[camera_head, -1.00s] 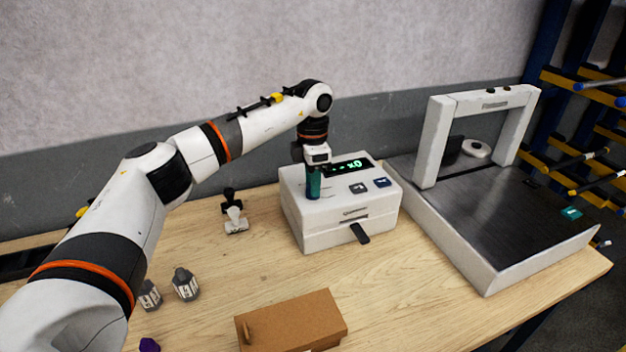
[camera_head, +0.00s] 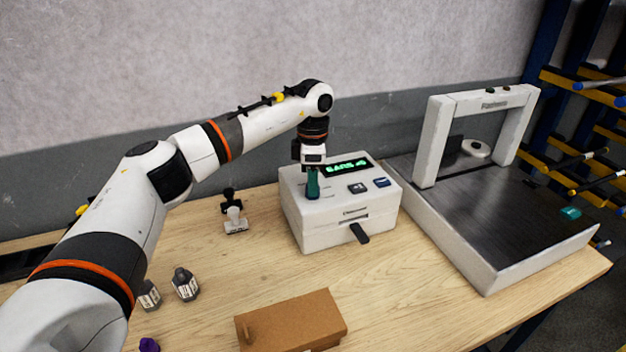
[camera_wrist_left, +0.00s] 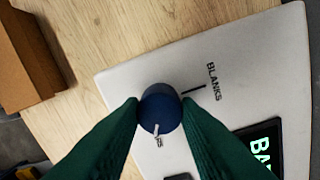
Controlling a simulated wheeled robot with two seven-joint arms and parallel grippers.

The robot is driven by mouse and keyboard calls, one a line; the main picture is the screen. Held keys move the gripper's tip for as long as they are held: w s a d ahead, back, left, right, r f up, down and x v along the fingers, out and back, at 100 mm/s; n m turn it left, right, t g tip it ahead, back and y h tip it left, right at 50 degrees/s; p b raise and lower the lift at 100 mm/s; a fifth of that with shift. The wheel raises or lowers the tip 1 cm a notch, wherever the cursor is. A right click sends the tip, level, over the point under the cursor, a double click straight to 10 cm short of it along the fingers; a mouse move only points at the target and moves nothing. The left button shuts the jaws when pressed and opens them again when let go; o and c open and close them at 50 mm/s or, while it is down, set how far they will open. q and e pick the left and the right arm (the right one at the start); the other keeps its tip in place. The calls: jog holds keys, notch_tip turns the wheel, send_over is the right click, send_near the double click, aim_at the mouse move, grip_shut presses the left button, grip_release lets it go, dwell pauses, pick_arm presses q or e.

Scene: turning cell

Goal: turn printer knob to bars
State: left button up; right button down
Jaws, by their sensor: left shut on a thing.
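The printer (camera_head: 345,218) is a white box on the table, with a dark display (camera_head: 347,167) lit in green. In the left wrist view the display (camera_wrist_left: 262,150) starts with "BA". The printer knob (camera_wrist_left: 160,108) is round and dark blue, with a white mark on its lower edge, beside a partly hidden label. The "BLANKS" label (camera_wrist_left: 214,82) and its tick lie on the other side. My left gripper (camera_head: 313,190) points down over the printer. Its green fingers (camera_wrist_left: 160,112) are shut on the knob from both sides. My right gripper is not in view.
A brown box (camera_head: 291,322) lies in front. A grey machine with a white arch (camera_head: 432,140) stands right. Bare table lies between.

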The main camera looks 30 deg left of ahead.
pick_arm(q)
jog(key=o, duration=1)
jog(key=shift+r, duration=0.15)
jog(key=shift+r, duration=0.35)
jog(key=r+b, duration=0.1)
jog(key=r, duration=0.4)
jog(key=r+b, duration=0.1)
jog(key=r, duration=0.5)
jog(key=shift+w+a, duration=0.15)
jog(key=shift+w, duration=0.05)
